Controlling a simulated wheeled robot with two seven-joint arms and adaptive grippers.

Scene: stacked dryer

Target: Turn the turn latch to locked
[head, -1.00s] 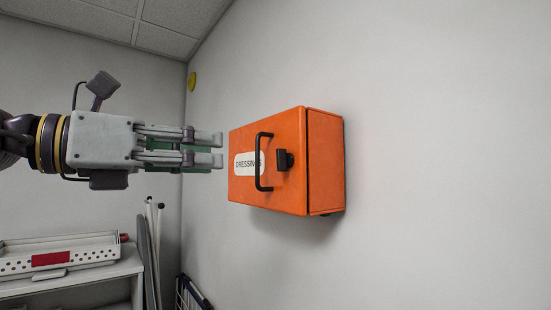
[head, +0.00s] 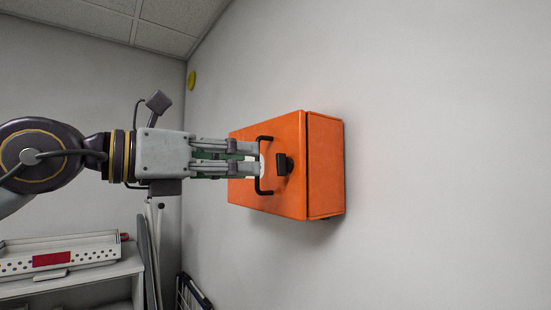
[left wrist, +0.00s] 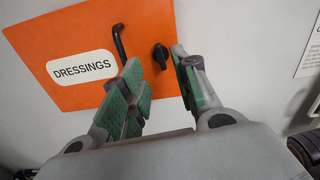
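The black turn latch (head: 284,164) is on the front of an orange wall cabinet (head: 326,165), right of the black bar handle (head: 265,188). In the left wrist view the latch (left wrist: 161,56) appears beyond and between my fingertips, with the handle (left wrist: 119,45) to its left. My left gripper (head: 258,158) reaches in from the left and overlaps the handle in the head view. Its fingers are apart with nothing between them in the left wrist view (left wrist: 168,70). It appears short of the latch; any contact with the handle cannot be told. My right gripper is not in view.
The cabinet hangs on a plain white wall (head: 440,150) with free room around it. A white shelf (head: 90,275) holding a perforated tray (head: 95,253) stands at lower left. Poles (head: 152,240) lean beside it. In the left wrist view a printed sheet (left wrist: 309,50) is at right.

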